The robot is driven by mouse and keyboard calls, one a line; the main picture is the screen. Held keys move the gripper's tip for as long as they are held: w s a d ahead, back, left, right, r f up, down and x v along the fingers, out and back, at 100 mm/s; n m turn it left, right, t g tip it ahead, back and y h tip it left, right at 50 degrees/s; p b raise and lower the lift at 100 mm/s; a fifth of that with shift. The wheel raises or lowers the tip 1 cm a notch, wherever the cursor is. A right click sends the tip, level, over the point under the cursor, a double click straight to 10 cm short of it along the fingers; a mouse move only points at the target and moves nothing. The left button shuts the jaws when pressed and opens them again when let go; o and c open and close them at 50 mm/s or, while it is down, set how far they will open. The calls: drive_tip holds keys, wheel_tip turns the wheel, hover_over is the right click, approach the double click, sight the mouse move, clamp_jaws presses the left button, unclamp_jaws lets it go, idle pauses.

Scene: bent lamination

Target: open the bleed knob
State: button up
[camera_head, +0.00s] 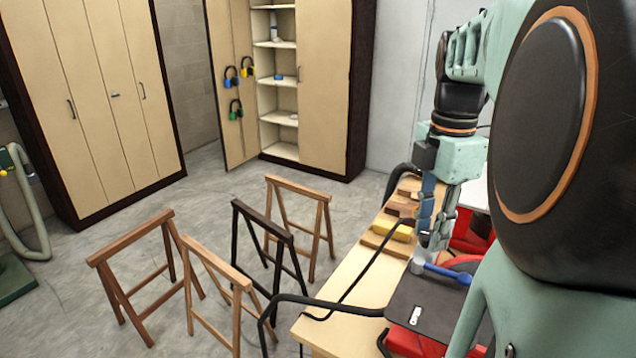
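My gripper (427,245) hangs from my arm at the right, pointing down above the far edge of a dark flat panel. A part with a blue handle (447,273) and a rounded grey end lies just below the fingertips. I cannot tell whether the fingers touch it, or whether they are open or shut. No part can be clearly picked out as the bleed knob. The dark panel (440,308) has a white plate on it and sits over red parts (412,343). My own arm hides much of the area to the right.
A wooden bench (345,318) holds a yellow block (392,230) and brown wood pieces left of my gripper. Black hoses (350,308) cross its edge. Several wooden trestles (130,245) stand on the grey floor at the left. Tall cabinets (325,85) line the back, one open.

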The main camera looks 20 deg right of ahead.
drive_tip(key=o, duration=0.4)
drive_tip(key=shift+o, duration=0.2)
wheel_tip(320, 180, up, 12)
idle(0.4)
idle(0.3)
